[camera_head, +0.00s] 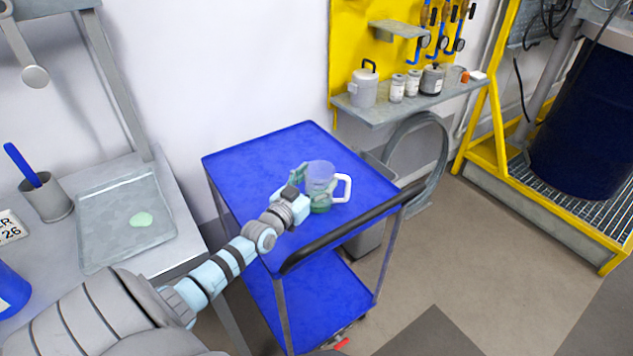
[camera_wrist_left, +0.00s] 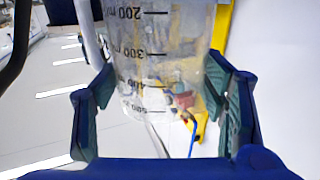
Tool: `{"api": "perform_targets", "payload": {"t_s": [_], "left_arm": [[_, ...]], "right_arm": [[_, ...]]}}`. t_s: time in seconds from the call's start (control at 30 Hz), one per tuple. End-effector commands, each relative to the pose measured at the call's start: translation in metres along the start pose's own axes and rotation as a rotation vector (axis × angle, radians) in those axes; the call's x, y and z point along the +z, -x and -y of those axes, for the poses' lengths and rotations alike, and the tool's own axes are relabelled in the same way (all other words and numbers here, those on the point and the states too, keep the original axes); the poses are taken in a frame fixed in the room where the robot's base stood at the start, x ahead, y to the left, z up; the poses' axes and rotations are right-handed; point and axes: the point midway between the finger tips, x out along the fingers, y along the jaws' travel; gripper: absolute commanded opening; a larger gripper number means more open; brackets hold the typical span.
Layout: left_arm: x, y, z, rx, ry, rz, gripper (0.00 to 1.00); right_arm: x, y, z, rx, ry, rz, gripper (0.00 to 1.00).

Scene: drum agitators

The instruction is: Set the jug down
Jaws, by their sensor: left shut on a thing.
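My left gripper (camera_head: 305,189) is shut on the jug from the left side. In the left wrist view the clear jug wall (camera_wrist_left: 160,62) with black volume marks stands between the two fingers of my left gripper (camera_wrist_left: 165,108). My right gripper is not in view.
A dark push bar (camera_head: 340,235) runs along the trolley's near edge. The blue top is otherwise bare. At left, a metal bench holds a tray (camera_head: 105,240) with a pale green patch and a grey cup (camera_head: 46,197). A shelf (camera_head: 415,100) with containers stands behind.

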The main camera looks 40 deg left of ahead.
Motion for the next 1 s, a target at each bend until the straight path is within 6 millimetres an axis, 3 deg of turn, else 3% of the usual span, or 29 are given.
{"api": "perform_targets", "payload": {"t_s": [0.03, 0.13, 0.5, 0.8, 1.0], "left_arm": [[0.001, 0.0, 0.0, 0.0, 0.0, 0.0, 0.7], [0.001, 0.0, 0.0, 0.0, 0.0, 0.0, 0.85], [-0.004, 0.002, 0.0, 0.0, 0.0, 0.001, 0.85], [-0.006, 0.062, 0.0, 0.001, 0.0, 0.002, 0.85], [-0.002, 0.076, 0.0, 0.0, 0.001, 0.0, 0.85]], "right_arm": [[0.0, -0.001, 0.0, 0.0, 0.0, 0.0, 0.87], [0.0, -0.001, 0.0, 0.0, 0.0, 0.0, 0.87], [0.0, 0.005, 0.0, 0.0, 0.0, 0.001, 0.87], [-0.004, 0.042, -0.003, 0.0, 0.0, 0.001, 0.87], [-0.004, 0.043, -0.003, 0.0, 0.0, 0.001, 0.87]]}}
